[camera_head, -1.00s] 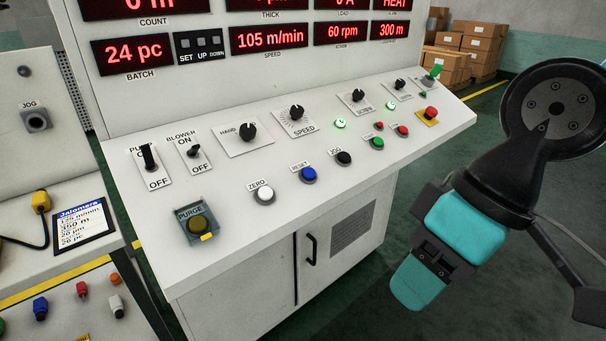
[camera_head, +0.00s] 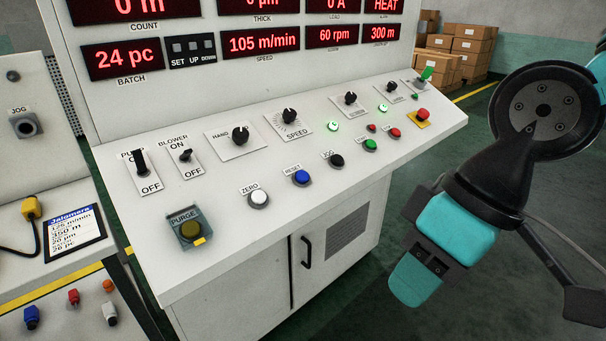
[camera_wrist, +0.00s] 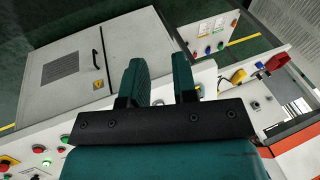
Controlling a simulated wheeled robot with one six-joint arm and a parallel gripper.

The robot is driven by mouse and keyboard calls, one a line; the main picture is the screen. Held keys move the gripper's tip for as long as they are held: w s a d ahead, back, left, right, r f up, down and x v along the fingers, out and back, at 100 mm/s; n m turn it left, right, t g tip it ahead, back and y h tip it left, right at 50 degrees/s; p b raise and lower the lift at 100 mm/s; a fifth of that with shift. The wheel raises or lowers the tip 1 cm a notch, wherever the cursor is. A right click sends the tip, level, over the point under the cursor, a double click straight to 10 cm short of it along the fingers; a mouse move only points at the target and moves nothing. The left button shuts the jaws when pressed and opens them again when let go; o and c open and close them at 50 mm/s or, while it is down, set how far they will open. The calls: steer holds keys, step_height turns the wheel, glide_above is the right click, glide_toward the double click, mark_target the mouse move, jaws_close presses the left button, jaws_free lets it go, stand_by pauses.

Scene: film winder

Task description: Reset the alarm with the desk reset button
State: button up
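The desk reset button is a blue round button (camera_head: 302,178) labelled RESET on the sloped white desk (camera_head: 240,270). It sits between the white ZERO button (camera_head: 258,198) and the black JOG button (camera_head: 336,160). My gripper (camera_head: 412,290), with teal fingers, hangs in front of the desk, to the right of and apart from the button. In the wrist view its two fingers (camera_wrist: 158,75) stand apart with nothing between them. I cannot make out the blue reset button in the wrist view; the gripper body covers part of the desk there.
A yellow PURGE button (camera_head: 191,230) is at the desk's front left. A red button on a yellow plate (camera_head: 422,114) is at the far right, near a green START-row button (camera_head: 370,145). Floor right of the desk is clear.

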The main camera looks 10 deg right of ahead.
jaws_close()
stand_by(1.4)
